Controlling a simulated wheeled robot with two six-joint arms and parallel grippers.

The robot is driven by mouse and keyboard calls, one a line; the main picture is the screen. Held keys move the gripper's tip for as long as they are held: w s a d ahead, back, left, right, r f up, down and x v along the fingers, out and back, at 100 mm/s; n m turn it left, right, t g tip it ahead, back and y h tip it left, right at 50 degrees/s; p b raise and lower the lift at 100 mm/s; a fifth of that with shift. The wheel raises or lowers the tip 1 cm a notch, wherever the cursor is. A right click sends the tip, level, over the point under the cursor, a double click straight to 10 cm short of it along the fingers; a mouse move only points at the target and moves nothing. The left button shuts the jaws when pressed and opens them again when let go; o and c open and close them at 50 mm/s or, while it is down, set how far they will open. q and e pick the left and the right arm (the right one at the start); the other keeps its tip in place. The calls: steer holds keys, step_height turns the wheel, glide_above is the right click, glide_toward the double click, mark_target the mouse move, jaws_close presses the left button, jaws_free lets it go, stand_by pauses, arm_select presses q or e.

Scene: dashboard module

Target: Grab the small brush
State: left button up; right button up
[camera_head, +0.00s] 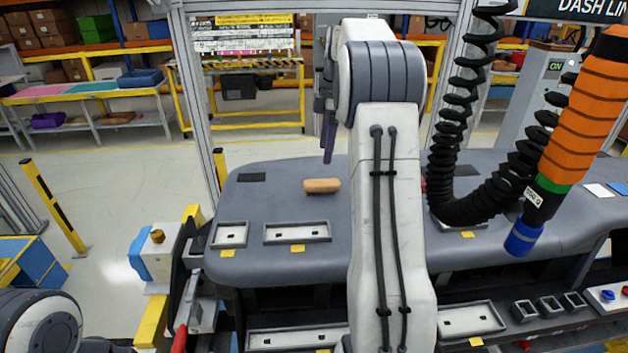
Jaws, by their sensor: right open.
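A small tan block-shaped object (322,185) lies on the grey dashboard module (275,202), left of my right arm. It is the only brush-like thing I can make out, but no bristles show, so I cannot tell for sure that it is the small brush. My right gripper (328,142) is above and beyond the tan object, with its dark fingers pointing down. It is apart from the object, open, and partly hidden behind my arm. My left gripper is out of view; only a rounded part of my left arm shows at the bottom left.
A black coiled hose (455,130) and a thick orange tool (585,115) hang at the right. Shallow grey trays (297,232) sit along the dashboard's front. The dashboard surface around the tan object is clear.

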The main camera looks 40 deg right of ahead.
glide_above(322, 182)
steer(key=f, duration=0.4)
steer(key=shift+d+f+p, duration=0.1)
steer(key=shift+d+p, duration=0.15)
steer(key=shift+p, duration=0.05)
steer(key=f, duration=0.1)
steer(key=f+p, duration=0.1)
steer(key=f, duration=0.1)
steer(key=f+p, duration=0.1)
steer(key=f, duration=0.1)
steer(key=shift+s+a, duration=0.1)
steer(key=shift+a, duration=0.2)
steer(key=shift+f, duration=0.15)
jaws_close()
